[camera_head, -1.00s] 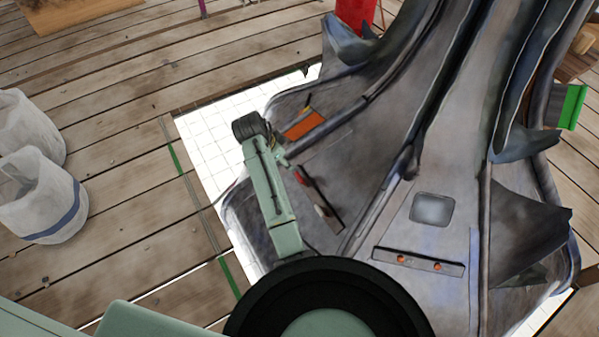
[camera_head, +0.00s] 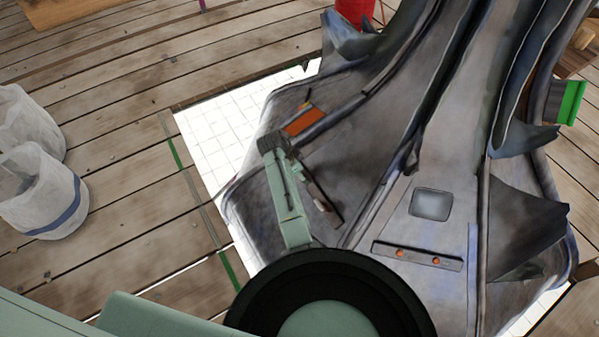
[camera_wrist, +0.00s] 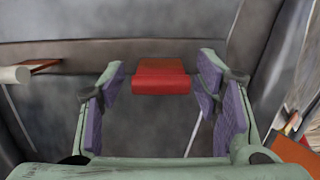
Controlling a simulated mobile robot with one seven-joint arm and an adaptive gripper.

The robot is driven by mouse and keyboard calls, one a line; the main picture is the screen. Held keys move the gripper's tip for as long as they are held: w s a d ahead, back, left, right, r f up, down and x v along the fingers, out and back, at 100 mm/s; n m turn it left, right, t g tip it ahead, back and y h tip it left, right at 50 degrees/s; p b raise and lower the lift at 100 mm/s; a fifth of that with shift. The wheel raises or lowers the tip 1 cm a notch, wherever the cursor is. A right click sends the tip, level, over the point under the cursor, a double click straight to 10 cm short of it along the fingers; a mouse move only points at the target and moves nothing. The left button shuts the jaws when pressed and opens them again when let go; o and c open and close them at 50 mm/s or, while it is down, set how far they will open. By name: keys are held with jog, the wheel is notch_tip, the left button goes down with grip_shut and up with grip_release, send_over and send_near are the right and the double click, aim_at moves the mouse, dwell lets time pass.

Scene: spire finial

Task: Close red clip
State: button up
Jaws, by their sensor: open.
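The red clip (camera_wrist: 161,76) is in the middle of the wrist view, fixed on a dark bar (camera_wrist: 75,56) on the grey metal finial (camera_head: 440,120). My gripper (camera_wrist: 160,90) is open, with its purple-padded fingers on the left and right of the clip. The fingertips look close to the clip; I cannot tell whether they touch it. In the head view my arm's end (camera_head: 278,150) hides the clip, and part of the dark strip (camera_head: 325,203) shows beside it.
An orange rectangle (camera_head: 304,120) lies just beyond my arm's end. A pale peg (camera_wrist: 15,74) stands out at left in the wrist view. Two orange-red spots sit on a dark plate (camera_head: 416,255). White bags (camera_head: 45,190) stand on planks at left. A green piece (camera_head: 571,103) is at right.

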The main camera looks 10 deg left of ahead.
jog(key=c, duration=1.2)
